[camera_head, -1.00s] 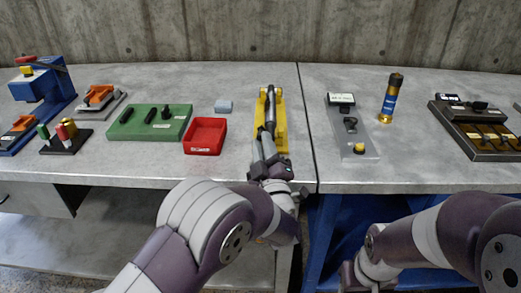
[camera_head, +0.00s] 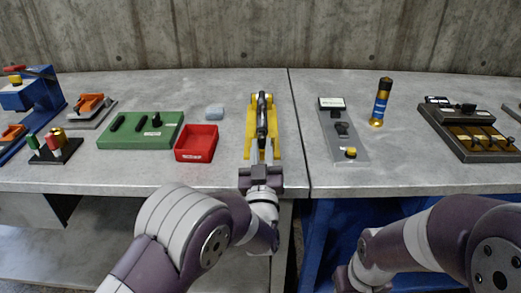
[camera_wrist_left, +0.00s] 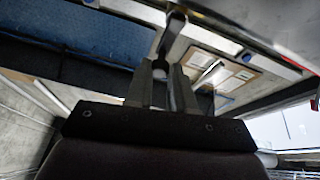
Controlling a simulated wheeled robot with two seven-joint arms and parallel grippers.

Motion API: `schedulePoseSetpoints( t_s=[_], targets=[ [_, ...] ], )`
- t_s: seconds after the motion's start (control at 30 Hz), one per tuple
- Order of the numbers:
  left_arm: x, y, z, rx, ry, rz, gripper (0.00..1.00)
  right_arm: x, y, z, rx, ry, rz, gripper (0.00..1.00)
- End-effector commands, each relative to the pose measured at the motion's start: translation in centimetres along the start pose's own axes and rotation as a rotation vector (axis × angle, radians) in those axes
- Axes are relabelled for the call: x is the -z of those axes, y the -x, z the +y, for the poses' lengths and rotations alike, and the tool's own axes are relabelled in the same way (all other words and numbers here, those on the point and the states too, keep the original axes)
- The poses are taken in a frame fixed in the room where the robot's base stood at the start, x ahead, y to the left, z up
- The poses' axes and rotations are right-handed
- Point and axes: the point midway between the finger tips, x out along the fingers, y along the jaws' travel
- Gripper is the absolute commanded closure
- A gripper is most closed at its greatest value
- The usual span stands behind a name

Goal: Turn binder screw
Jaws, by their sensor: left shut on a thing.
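The yellow fixture (camera_head: 251,124) lies on the bench near the middle, with a dark rod (camera_head: 262,103) along its length that looks like the binder screw. My left gripper (camera_head: 262,146) reaches over the front edge of the bench to the rod's near end and is shut on it. The fingers hide the held part in the head view. In the left wrist view my left gripper (camera_wrist_left: 161,72) has its fingers close together around a dark bar (camera_wrist_left: 173,33). My right gripper is not visible; only the right arm shows at lower right.
A red tray (camera_head: 196,156) and a green block (camera_head: 140,143) stand to the left. To the right are a grey plate with a yellow knob (camera_head: 351,153), a blue-and-gold cylinder (camera_head: 380,102) and a dark tray (camera_head: 430,124). Bare bench lies right of the yellow fixture.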

Motion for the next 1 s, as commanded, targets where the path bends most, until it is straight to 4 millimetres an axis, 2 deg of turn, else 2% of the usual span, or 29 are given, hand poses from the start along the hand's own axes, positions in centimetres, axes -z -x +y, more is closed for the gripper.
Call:
schedulePoseSetpoints(
  t_s=[0.47,0.5,0.57,0.87,1.0],
  targets=[
    [0.0,0.0,0.1,-0.008,-0.012,-0.002,1.00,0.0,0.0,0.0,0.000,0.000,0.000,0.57],
    [0.0,0.0,0.1,-0.008,-0.012,-0.002,0.71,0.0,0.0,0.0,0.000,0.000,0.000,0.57],
    [0.0,0.0,0.1,-0.007,-0.012,-0.002,0.52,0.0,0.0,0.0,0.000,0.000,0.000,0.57],
    [-0.1,0.2,0.1,-0.006,-0.012,-0.003,0.52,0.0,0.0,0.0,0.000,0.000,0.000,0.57],
    [-0.1,2.2,0.1,-0.007,-0.013,-0.005,0.52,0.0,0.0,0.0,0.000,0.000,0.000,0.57]
  ],
)
